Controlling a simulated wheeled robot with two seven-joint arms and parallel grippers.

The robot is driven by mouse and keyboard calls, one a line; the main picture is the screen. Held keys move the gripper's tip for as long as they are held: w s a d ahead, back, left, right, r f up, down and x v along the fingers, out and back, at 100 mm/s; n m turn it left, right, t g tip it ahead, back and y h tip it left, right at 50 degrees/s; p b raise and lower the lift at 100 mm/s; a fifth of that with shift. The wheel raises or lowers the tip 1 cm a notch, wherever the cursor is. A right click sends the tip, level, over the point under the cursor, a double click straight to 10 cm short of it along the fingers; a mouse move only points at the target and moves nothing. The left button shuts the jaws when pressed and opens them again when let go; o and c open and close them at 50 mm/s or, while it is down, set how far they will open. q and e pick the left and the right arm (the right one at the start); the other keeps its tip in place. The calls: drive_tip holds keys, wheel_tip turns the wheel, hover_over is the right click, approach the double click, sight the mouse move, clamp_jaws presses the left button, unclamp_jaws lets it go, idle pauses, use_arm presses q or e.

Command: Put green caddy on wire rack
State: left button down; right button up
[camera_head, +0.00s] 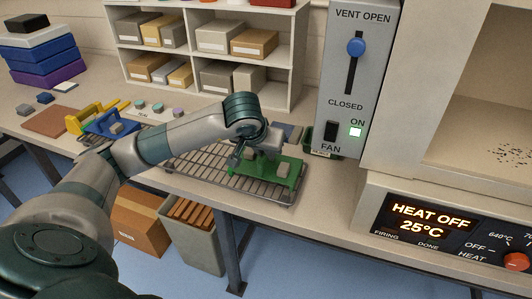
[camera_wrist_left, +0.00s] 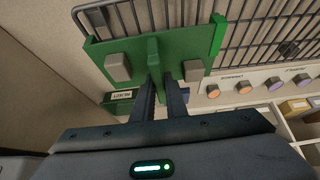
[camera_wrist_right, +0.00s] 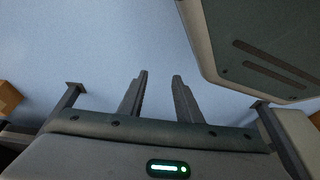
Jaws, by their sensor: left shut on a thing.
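The green caddy (camera_head: 290,165) is over the right end of the wire rack (camera_head: 205,172) on the bench, roughly level. It holds grey blocks (camera_wrist_left: 118,67). My left gripper (camera_head: 262,150) comes down from above and is shut on the caddy's upright middle handle, as the left wrist view (camera_wrist_left: 163,84) also shows. The rack's wires (camera_wrist_left: 150,15) pass just beyond the caddy there. I cannot tell whether the caddy's base touches the wires. My right gripper (camera_wrist_right: 159,78) is open and empty above the blue floor in the right wrist view; it is not in the head view.
A blue caddy (camera_head: 112,126) and a yellow caddy (camera_head: 88,117) stand left of the rack. The vent panel (camera_head: 344,75) and kiln (camera_head: 430,185) stand close on the right. A shelf of boxes (camera_head: 205,98) is behind. A grey bin (camera_head: 195,240) stands on the floor.

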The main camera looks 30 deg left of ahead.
use_arm(q)
drive_tip(key=shift+f, duration=0.25)
use_arm(e)
drive_tip(key=shift+w+a, duration=0.15)
drive_tip(key=shift+a, duration=0.1)
use_arm(q)
drive_tip(key=c, duration=1.8)
unclamp_jaws()
drive_tip(key=shift+o, duration=0.2)
drive_tip(key=shift+s+d+r, duration=0.1)
drive_tip(key=shift+s+r, duration=0.2)
drive_tip(key=shift+r, duration=0.3)
drive_tip(key=v, duration=1)
drive_tip(key=shift+s+r+b, duration=0.25)
drive_tip(key=shift+s+b, duration=0.05)
drive_tip(key=shift+b, duration=0.15)
use_arm(e)
drive_tip(key=shift+s+d+f+g, duration=0.1)
drive_tip(key=shift+s+d+g, duration=0.1)
drive_tip(key=shift+d, duration=0.35)
drive_tip(key=shift+s+d+f+g, duration=0.1)
drive_tip(key=shift+s+d, duration=0.1)
drive_tip(key=shift+d, duration=0.35)
